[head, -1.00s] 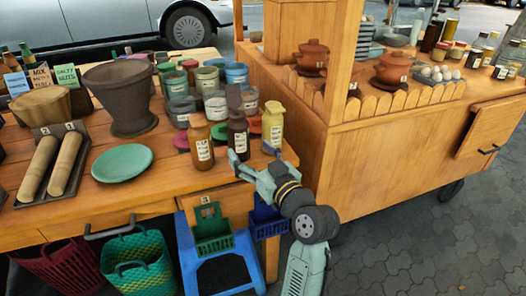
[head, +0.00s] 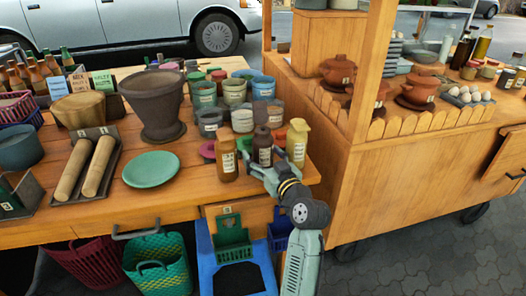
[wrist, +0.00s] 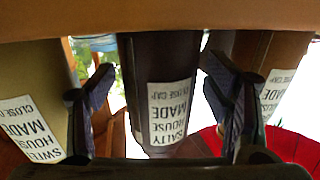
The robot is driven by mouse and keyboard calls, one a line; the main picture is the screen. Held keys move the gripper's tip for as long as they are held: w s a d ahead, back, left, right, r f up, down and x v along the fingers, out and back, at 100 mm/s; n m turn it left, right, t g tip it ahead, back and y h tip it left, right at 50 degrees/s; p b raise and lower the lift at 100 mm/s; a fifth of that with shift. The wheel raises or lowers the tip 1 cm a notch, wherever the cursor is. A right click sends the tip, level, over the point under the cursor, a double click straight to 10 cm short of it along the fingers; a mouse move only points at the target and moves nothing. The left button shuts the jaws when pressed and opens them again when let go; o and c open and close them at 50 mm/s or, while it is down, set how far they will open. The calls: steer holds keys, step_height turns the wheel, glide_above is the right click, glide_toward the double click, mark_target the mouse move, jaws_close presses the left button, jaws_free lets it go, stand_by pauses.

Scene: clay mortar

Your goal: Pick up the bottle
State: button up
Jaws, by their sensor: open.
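Three capped, labelled bottles stand in a row near the table's right corner: an orange-brown one (head: 227,158), a dark brown one (head: 262,143) and a yellow one (head: 298,142). My gripper (head: 262,165) is at the dark bottle, reaching in from the front. In the wrist view the dark bottle (wrist: 160,70) stands between the two open fingers of my gripper (wrist: 158,100), with a gap visible on each side. The yellow bottle (wrist: 30,100) is just left of the left finger and the brown bottle (wrist: 278,65) just right of the right finger. The task does not say which bottle.
Jars and tins (head: 237,95) stand close behind the bottles. A green plate (head: 151,169) and a big mortar (head: 155,105) are to the left. A wooden cart (head: 420,165) stands close on the right. A blue stool (head: 236,275) with baskets is below the table edge.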

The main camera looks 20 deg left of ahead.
steer(key=shift+w, duration=0.1)
steer(key=shift+c, duration=0.2)
steer(key=c, duration=1.2)
steer(key=shift+r, duration=0.1)
steer(key=shift+c, duration=0.5)
